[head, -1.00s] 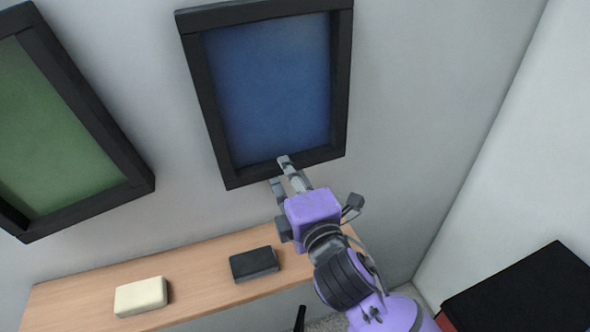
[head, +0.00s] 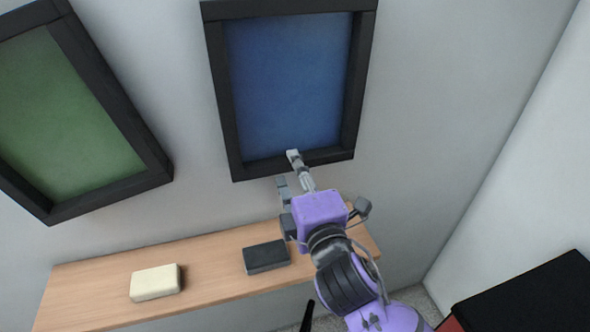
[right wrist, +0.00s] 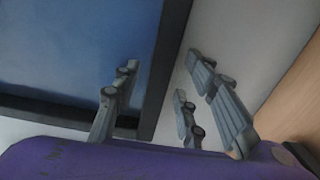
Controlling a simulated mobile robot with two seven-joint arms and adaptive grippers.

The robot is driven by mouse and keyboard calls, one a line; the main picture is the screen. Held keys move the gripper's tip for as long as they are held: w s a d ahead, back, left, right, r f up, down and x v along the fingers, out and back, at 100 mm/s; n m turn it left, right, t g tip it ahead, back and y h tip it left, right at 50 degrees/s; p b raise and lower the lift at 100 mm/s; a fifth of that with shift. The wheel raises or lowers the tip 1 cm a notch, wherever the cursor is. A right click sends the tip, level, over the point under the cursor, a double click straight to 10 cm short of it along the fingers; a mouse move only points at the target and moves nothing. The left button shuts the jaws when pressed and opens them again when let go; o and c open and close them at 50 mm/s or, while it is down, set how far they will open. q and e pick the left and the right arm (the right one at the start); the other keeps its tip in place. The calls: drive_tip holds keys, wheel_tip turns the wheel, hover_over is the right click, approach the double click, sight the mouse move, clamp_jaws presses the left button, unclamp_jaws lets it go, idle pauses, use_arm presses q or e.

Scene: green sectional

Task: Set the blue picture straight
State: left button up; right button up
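The blue picture (head: 290,85) hangs on the wall in a thick black frame, its top edge cut off in the head view. Its lower edge runs roughly parallel to the shelf below. My right gripper (head: 287,167) is at the bottom rail, right of its left corner. Its fingers are spread and empty: one tip overlaps the rail, the other is below it. I cannot tell whether they touch. In the right wrist view, the frame's rail (right wrist: 165,65) passes between the open fingers (right wrist: 160,92). My left gripper is out of view.
A green picture (head: 65,120) in a black frame hangs clearly tilted at the left. A wooden shelf (head: 210,280) below holds a cream block (head: 155,283) and a dark box (head: 266,257). A side wall (head: 510,180) and a black-topped object (head: 530,300) are at the right.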

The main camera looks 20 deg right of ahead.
drive_tip(key=s, duration=0.7)
drive_tip(key=shift+d, duration=0.15)
